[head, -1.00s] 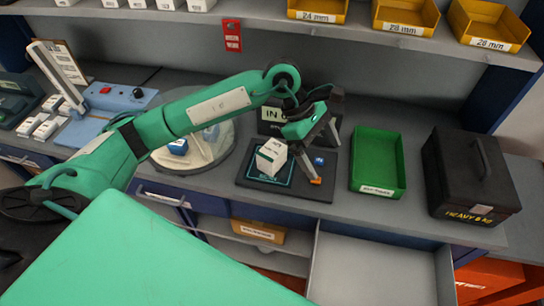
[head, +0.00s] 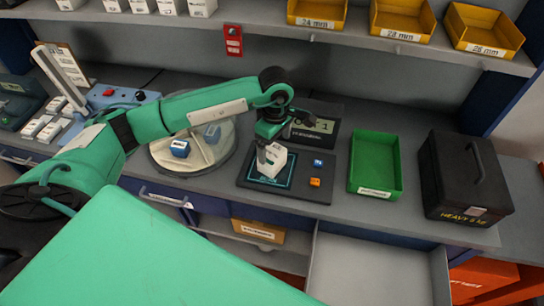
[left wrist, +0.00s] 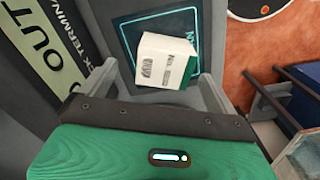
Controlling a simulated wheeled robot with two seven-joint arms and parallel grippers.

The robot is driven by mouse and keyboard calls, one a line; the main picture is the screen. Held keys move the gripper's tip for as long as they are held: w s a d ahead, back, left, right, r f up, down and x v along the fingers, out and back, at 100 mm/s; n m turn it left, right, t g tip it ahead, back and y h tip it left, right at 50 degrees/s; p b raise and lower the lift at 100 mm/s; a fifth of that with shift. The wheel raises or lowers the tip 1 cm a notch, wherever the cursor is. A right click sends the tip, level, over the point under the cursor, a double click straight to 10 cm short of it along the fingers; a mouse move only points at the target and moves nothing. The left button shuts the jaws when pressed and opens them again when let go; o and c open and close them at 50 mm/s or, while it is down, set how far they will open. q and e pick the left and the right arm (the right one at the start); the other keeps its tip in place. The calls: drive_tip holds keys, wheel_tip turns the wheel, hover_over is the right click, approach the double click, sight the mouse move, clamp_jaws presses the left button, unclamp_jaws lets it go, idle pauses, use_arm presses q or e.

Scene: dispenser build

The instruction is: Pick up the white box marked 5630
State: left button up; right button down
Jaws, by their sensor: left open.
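The white box (head: 271,160) stands on the dark scale pad (head: 318,190) in the head view; its printing is too small to read there. My left gripper (head: 270,153) points down over the box and partly hides it. In the left wrist view the white box (left wrist: 165,62) shows a label and a green side, with blurred marks. The open fingers of the left gripper (left wrist: 168,85) lie to either side of the box in that picture, with no clear contact. My right gripper is not in view.
A blue button (head: 318,163) and an orange button (head: 314,182) are right of the box. A display (head: 318,124) stands behind. The round turntable (head: 165,160) is left; a green tray (head: 375,165) and black case (head: 465,180) are right. An open drawer (head: 370,270) is below.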

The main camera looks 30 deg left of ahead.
sight(272, 152)
use_arm(q)
drive_tip(key=shift+s+f+p, duration=0.1)
drive_tip(key=shift+f+p, duration=0.3)
drive_tip(key=shift+f, duration=0.05)
drive_tip(key=f, duration=0.1)
drive_tip(key=f+p, duration=0.2)
drive_tip(key=f, duration=0.1)
drive_tip(key=shift+s+a, duration=0.25)
drive_tip(key=shift+s, duration=0.05)
drive_tip(key=shift+f, duration=0.3)
drive_tip(key=shift+w, duration=0.1)
drive_tip(key=c, duration=1.3)
